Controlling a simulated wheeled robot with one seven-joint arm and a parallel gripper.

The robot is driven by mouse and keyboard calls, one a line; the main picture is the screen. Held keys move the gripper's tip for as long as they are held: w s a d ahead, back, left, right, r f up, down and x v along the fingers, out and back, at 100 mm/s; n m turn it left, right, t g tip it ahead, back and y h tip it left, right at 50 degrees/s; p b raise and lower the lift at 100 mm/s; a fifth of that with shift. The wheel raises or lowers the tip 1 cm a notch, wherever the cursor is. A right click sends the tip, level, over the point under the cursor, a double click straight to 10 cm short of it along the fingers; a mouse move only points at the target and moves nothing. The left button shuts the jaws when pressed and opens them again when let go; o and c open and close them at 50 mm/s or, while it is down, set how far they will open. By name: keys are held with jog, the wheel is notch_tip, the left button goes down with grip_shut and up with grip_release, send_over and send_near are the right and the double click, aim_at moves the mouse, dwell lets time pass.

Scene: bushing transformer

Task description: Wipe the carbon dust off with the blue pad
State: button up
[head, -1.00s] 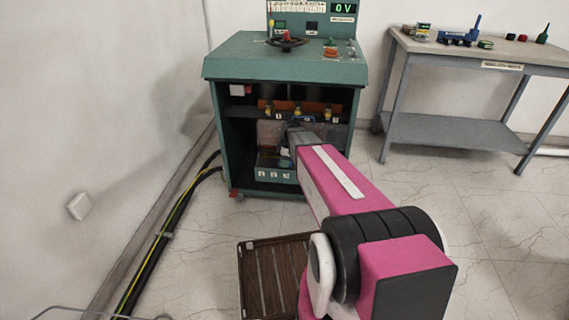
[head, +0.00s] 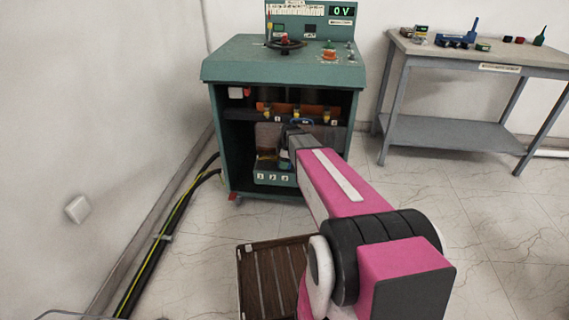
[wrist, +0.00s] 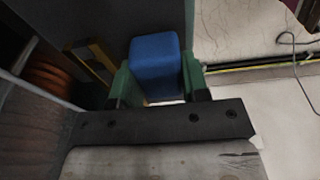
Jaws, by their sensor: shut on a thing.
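The blue pad (wrist: 155,62) is a rounded block between the two green fingers of my gripper (wrist: 157,80) in the wrist view. The gripper is shut on it. In the head view my gripper (head: 290,132) reaches into the open front of the green cabinet (head: 222,140). A small blue patch shows by the gripper there, but I cannot tell whether it is the pad. I cannot make out the carbon dust in either view, and my arm hides part of the inside.
Inside the cabinet are an orange bar (head: 283,107) with yellow fittings and a low labelled box (head: 273,178). A grey bench (head: 450,130) with small items stands at right. A brown slatted tray (head: 270,275) and cables (head: 170,225) lie on the floor.

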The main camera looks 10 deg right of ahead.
jog(key=shift+f, duration=0.4)
jog(key=shift+a, duration=0.15)
